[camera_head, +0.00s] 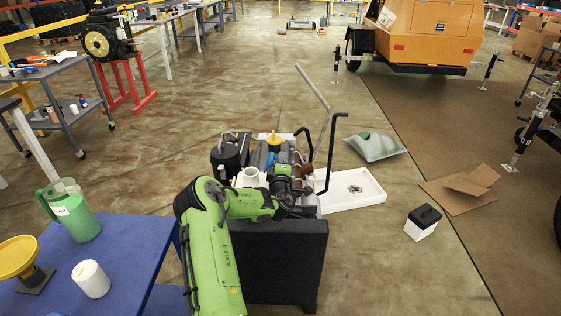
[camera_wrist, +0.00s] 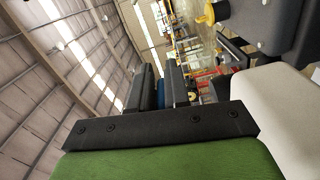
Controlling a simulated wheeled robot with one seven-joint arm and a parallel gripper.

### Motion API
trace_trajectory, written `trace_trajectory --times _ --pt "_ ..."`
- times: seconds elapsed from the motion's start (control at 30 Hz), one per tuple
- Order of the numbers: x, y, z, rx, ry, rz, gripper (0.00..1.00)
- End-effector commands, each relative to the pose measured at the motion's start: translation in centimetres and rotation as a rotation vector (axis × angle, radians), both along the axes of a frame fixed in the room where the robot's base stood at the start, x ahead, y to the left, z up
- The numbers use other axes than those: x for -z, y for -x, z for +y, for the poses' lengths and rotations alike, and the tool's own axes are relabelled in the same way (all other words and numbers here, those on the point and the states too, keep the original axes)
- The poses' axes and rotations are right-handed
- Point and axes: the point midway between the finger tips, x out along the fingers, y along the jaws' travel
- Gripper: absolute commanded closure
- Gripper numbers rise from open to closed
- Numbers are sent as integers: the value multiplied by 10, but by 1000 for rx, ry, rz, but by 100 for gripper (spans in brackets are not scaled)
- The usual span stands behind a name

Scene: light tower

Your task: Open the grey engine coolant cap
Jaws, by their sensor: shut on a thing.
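The engine (camera_head: 285,163) stands on a dark block (camera_head: 280,260) in the middle of the head view. I cannot clearly make out the grey coolant cap in either view. My green arm reaches to the engine's near side, and the gripper end there is largely hidden among dark parts. In the wrist view, the two dark fingers of my gripper (camera_wrist: 161,88) stand close together, with a small blue patch between them. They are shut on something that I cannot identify. A yellow cap (camera_head: 274,138) sits on top of the engine and shows in the wrist view too (camera_wrist: 206,15).
A blue table (camera_head: 130,250) at the left holds a green jug (camera_head: 75,212), a white cup (camera_head: 91,279) and a yellow funnel (camera_head: 17,257). A white tray (camera_head: 345,202) lies right of the engine. Bent bars (camera_head: 328,150) rise beside it. Floor to the right is partly clear.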

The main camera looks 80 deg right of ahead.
Motion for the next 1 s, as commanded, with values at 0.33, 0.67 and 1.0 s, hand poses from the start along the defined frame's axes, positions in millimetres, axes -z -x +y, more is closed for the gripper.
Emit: trace_trajectory --times 0.33,0.67,1.0 --pt "5 -5 1 -9 -9 -20 100" --pt "3 -4 1 -8 -7 -18 63" --pt "1 1 10 0 -5 -17 63"
